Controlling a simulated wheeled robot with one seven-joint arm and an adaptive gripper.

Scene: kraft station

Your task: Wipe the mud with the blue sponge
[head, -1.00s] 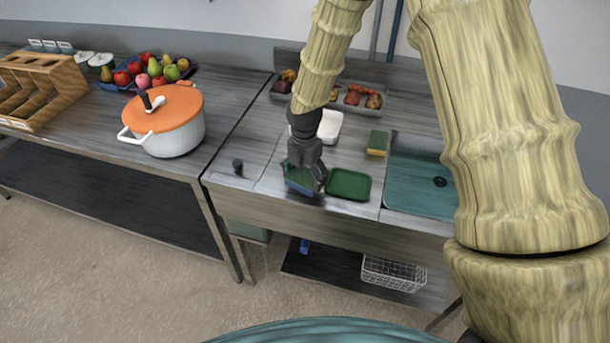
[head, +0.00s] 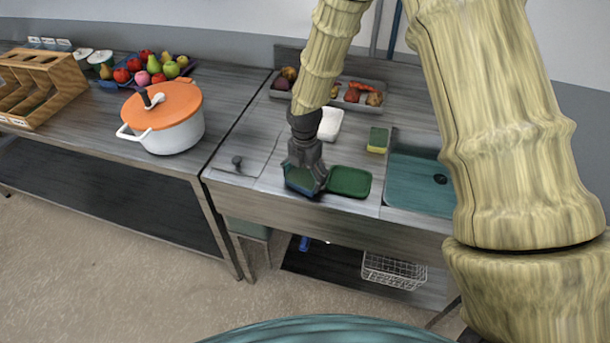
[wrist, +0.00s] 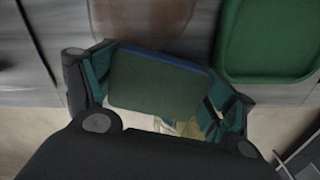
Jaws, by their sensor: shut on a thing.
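My gripper (head: 304,182) is shut on the blue sponge (wrist: 158,82), low over the front edge of the steel counter, left of the green tray. In the wrist view the sponge shows a dark green face and a thin blue edge between the two fingers. In the head view the sponge (head: 300,181) is partly hidden by the fingers. A blurred brown patch, which looks like the mud (wrist: 140,18), lies on the counter just beyond the sponge in the wrist view. I cannot tell whether the sponge touches the counter.
A green tray (head: 350,182) lies close to the right of my gripper. Farther right are a green-and-yellow sponge (head: 378,140) and a sink (head: 415,185). A white dish (head: 330,124) and a food tray (head: 345,101) are behind. An orange-lidded pot (head: 170,125) stands left.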

